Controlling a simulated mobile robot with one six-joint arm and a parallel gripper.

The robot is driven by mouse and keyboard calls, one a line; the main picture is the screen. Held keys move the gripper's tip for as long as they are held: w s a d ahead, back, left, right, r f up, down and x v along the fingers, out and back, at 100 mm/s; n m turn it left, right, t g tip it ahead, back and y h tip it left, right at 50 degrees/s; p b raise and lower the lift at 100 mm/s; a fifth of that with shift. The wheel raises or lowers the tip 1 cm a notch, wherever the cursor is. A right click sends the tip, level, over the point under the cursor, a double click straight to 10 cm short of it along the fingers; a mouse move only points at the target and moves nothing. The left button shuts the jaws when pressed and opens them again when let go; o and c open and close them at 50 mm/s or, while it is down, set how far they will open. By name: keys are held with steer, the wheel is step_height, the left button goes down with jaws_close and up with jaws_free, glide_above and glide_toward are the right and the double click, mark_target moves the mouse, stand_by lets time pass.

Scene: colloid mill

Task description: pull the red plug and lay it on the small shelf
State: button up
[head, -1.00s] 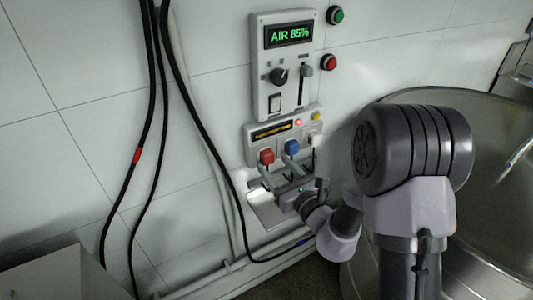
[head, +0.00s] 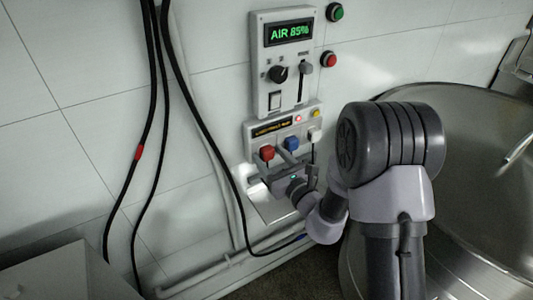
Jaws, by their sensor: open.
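The red plug (head: 267,152) sits in the left place of the socket strip on the wall, beside a blue plug (head: 291,143) and a white plug (head: 314,136). My gripper (head: 270,168) is open, just below and in front of the red plug. I cannot tell whether its fingers touch the plug or flank it. The small shelf (head: 278,211) is a pale metal ledge on the wall below the sockets. My gripper and wrist hide part of it; the part that shows looks empty.
A control panel reading AIR 85% (head: 289,33) is above the sockets. Green (head: 335,12) and red (head: 329,60) buttons are to its right. Black cables (head: 150,100) hang at the left. A large steel vessel (head: 455,110) stands at the right.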

stand_by(0.4)
jaws_close()
steer(key=shift+s+d, duration=0.1)
steer(key=shift+b+v, duration=1.1)
steer(key=shift+v, duration=1.8)
steer(key=s+d+f+m+t+h, duration=0.1)
steer(key=d+f+m+h, duration=0.2)
steer(key=d, duration=0.4)
steer(key=s+d+f+m+t+h, duration=0.2)
steer(key=d+f+m+h, duration=0.1)
steer(key=d+f+h, duration=0.2)
steer(key=shift+d+f+m+h, duration=0.4)
steer(key=shift+d+h, duration=0.6)
steer(key=shift+d, duration=0.05)
